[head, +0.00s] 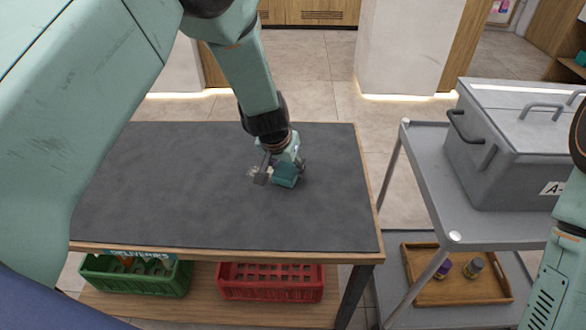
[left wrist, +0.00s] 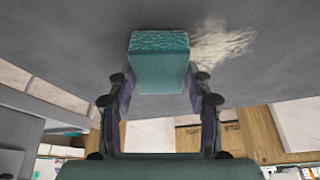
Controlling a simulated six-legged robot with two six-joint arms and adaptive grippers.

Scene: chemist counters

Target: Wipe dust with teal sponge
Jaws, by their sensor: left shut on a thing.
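The teal sponge (head: 285,176) is on or just above the dark grey table top (head: 180,190), right of its middle. My left gripper (head: 278,170) is shut on it. In the left wrist view the sponge (left wrist: 159,62) sits between the two fingers of my left gripper (left wrist: 160,92). A pale dust patch (left wrist: 222,44) lies on the dark surface beside the sponge. In the head view a small pale bit of dust (head: 253,172) shows by the gripper, partly hidden by it. My right gripper is out of view; only part of that arm shows at the right edge.
A grey cart (head: 425,170) stands right of the table, with a large lidded grey box (head: 510,140) on it. Its lower shelf holds a wooden tray (head: 430,285) with small bottles. Green (head: 135,278) and red (head: 270,284) crates sit below the table. The table top is otherwise clear.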

